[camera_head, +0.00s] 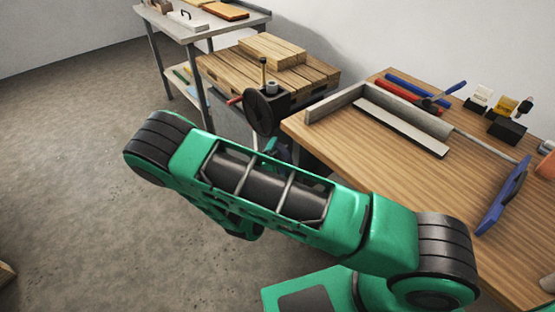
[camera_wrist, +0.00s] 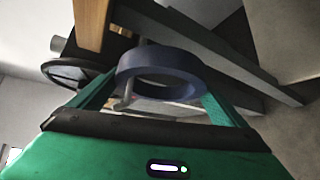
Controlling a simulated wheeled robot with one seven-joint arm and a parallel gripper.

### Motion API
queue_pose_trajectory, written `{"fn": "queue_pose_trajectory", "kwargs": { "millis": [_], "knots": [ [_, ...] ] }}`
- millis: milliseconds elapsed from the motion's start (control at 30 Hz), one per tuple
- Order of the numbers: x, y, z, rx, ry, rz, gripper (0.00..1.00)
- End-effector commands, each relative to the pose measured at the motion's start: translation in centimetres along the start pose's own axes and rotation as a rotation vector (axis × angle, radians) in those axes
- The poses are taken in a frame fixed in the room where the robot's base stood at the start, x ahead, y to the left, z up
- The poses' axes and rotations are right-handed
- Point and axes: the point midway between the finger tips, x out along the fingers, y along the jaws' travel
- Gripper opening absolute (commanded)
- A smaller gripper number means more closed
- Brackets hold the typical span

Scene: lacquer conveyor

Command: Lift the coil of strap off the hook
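The coil of strap (camera_wrist: 165,60), a dark blue ring, shows in the middle of the wrist view. A grey hook (camera_wrist: 128,101) shows at its lower left, and the coil seems to hang on it. My gripper (camera_wrist: 160,88) has its green fingers spread wide, one on each side of the coil. Its fingertips are close to the coil's sides; I cannot tell whether they touch it. In the head view my green arm stretches across the middle and hides most of the gripper, coil and hook.
A wooden workbench with a dark vise wheel (camera_head: 266,108) stands just beyond my arm; the wheel also shows in the wrist view (camera_wrist: 70,72). A table (camera_head: 440,190) with tools is at the right. A metal shelf table (camera_head: 190,35) stands behind.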

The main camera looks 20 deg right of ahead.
Motion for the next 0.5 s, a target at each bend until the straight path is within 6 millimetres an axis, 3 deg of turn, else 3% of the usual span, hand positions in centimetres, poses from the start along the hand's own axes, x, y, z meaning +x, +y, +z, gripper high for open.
{"fn": "queue_pose_trajectory", "kwargs": {
  "millis": [33,133,167,200,267,500],
  "knots": [
    [-0.01,-0.01,0.00,0.000,0.000,0.000,0.83],
    [-0.01,-0.02,0.01,0.000,0.000,0.000,0.59],
    [-0.02,-0.02,0.01,0.000,0.000,0.000,0.59],
    [-0.02,-0.02,0.01,0.000,0.000,0.000,0.79],
    [-0.02,-0.02,0.01,0.000,0.000,0.000,0.65],
    [-0.05,0.13,0.07,0.000,-0.001,0.000,0.64]
  ]
}}
